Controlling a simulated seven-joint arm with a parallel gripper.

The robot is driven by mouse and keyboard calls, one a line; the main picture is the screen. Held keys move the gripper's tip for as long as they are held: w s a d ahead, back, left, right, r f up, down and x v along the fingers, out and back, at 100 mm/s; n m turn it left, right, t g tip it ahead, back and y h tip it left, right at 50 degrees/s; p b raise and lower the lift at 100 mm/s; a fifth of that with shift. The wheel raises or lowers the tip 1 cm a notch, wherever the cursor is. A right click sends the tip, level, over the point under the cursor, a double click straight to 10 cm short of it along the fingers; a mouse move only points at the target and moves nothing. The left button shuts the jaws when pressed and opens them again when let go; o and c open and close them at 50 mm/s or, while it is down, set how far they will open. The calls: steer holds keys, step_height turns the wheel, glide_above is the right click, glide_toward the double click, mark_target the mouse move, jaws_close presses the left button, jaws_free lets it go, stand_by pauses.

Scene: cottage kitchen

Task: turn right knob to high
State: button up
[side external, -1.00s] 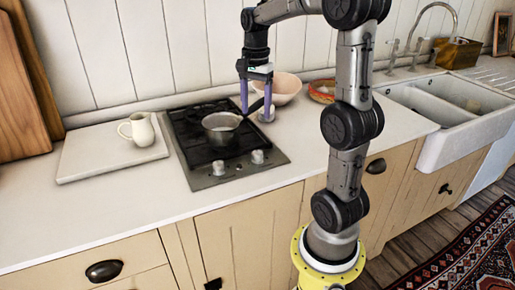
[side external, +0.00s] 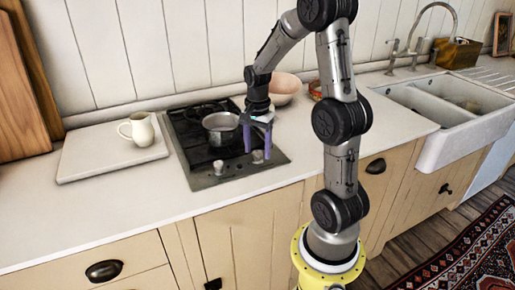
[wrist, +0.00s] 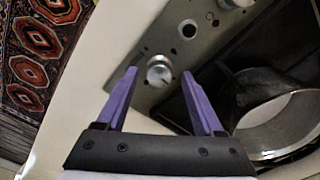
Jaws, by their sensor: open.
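The right knob (side external: 258,157) is a pale round knob on the hob's front panel, and my gripper (side external: 257,154) is just above it. In the wrist view the right knob (wrist: 160,72) shows between the two purple fingertips of my gripper (wrist: 159,75). The fingers are open, with a gap on each side of the knob, and do not appear to touch it. The left knob (side external: 218,168) stands on the same panel and shows at the top edge of the wrist view (wrist: 240,3). Which setting the right knob points to cannot be told.
A grey pan (side external: 220,128) sits on the black hob (side external: 200,155) behind the knobs. A pink bowl (side external: 285,86) stands behind my gripper. A white jug (side external: 140,130) stands on a board (side external: 85,162) at left. The counter in front of the hob is clear.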

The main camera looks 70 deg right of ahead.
steer(key=shift+f, duration=0.2)
jaws_close()
stand_by(0.3)
